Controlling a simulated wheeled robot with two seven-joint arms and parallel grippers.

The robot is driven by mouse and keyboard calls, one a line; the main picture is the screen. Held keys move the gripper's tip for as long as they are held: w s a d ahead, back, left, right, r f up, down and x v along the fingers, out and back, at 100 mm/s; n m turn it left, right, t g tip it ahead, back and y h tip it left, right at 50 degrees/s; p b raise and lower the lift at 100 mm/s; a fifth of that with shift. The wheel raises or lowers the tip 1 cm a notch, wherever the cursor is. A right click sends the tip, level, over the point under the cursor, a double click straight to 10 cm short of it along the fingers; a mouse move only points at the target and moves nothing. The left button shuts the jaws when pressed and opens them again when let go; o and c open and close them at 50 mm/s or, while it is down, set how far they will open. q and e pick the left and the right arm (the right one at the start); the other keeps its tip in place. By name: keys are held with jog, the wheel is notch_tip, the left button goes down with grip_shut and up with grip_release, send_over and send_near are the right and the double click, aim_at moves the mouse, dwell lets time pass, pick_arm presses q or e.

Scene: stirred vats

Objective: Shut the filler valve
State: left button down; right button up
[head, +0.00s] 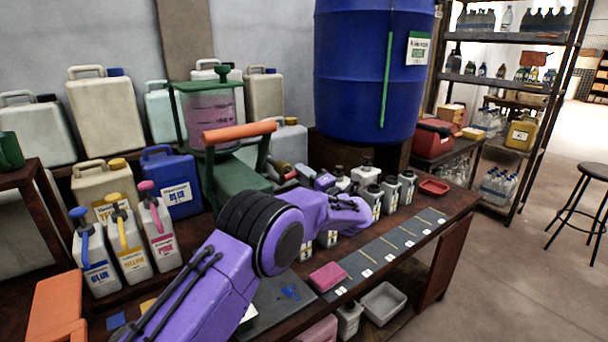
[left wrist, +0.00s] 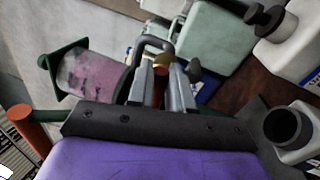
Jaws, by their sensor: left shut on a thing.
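The filler (head: 212,110) is a green-framed stand with a clear cylinder of pink liquid and an orange bar across its front. Its valve (head: 274,168) sits low on its right side, with a small red lever. My left gripper (head: 296,174) reaches back to it from the right. In the left wrist view my left gripper (left wrist: 161,80) has its two grey fingers closed around the red lever (left wrist: 159,92), just below a brass fitting (left wrist: 164,60). The fingers hide much of the lever, so its exact angle is hard to tell. My right gripper is not in view.
Several small grey-white bottles (head: 389,194) stand close to my left wrist. Dye jugs (head: 128,243) and a blue jerrycan (head: 171,186) stand left. A large blue barrel (head: 350,70) stands behind. A pink sponge (head: 327,277) lies by the front edge.

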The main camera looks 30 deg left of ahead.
pick_arm(q)
jog(key=shift+s+f+m, duration=0.1)
jog(key=shift+f+m, duration=0.2)
jog(key=shift+m, duration=0.4)
jog(key=c, duration=1)
grip_release()
jog(key=shift+a, duration=0.1)
jog(key=shift+c, duration=0.2)
jog(key=shift+r, duration=0.1)
jog(key=b+v, duration=0.2)
jog(key=v, duration=0.8)
jog(key=shift+s, duration=0.25)
